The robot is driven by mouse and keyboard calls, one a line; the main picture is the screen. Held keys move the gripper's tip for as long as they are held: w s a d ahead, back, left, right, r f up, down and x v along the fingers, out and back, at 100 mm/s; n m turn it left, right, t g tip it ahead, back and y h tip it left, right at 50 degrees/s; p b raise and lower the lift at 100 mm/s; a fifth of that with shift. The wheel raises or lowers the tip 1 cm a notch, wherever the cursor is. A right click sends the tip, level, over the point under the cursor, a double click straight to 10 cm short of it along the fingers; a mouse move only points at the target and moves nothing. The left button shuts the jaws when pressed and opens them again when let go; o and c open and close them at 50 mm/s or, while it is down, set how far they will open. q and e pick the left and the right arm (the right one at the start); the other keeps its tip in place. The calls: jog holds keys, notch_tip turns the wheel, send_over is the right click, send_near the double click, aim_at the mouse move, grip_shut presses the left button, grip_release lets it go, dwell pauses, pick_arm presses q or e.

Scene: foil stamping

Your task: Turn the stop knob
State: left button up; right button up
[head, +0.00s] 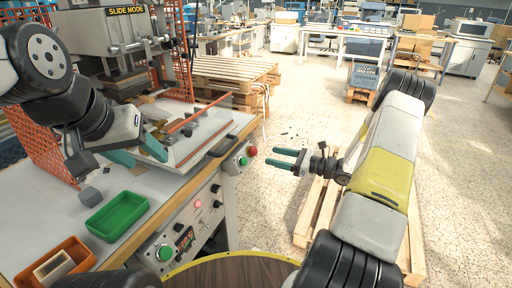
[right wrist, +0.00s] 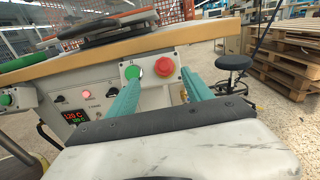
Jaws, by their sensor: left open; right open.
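The red stop knob (head: 251,151) sits on a small box at the right front corner of the stamping machine, beside a green button (head: 243,161). In the right wrist view the red knob (right wrist: 165,68) shows between the two teal fingertips, nearer the right one, with the green button (right wrist: 133,71) by the left finger. My right gripper (head: 274,157) is open and empty, its fingers pointing left at the knob, with a visible gap between. My left gripper (head: 141,154) is open over the machine's work plate; whether it touches anything there is unclear.
A green tray (head: 117,215) and an orange tray (head: 54,268) stand on the machine's table at left. A lit control panel (head: 186,238) is on its front. Wooden pallets (head: 232,70) stand behind.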

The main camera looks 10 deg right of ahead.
aim_at(256, 152)
jog(key=x, duration=0.7)
jog(key=shift+w+f+m+t, duration=0.25)
jog(key=shift+w+m+t, duration=0.05)
jog(key=shift+w, duration=0.1)
jog(key=shift+c, duration=0.2)
grip_shut()
jog(key=shift+d, duration=0.1)
jog(key=shift+m, duration=0.3)
jog(key=shift+s+r+m+t+h, duration=0.1)
jog(key=shift+m+t+h, duration=0.5)
jog(key=shift+m, duration=0.7)
jog(key=shift+s+f+m+t+h, duration=0.1)
jog(key=shift+m+t+h, duration=0.45)
jog(key=shift+m, duration=0.75)
jog(key=shift+s+r+m+t+h, duration=0.1)
jog(key=shift+m+t+h, duration=0.25)
jog(key=shift+m+h, duration=0.7)
jog(key=shift+a+m, duration=0.25)
jog(key=shift+m, duration=0.1)
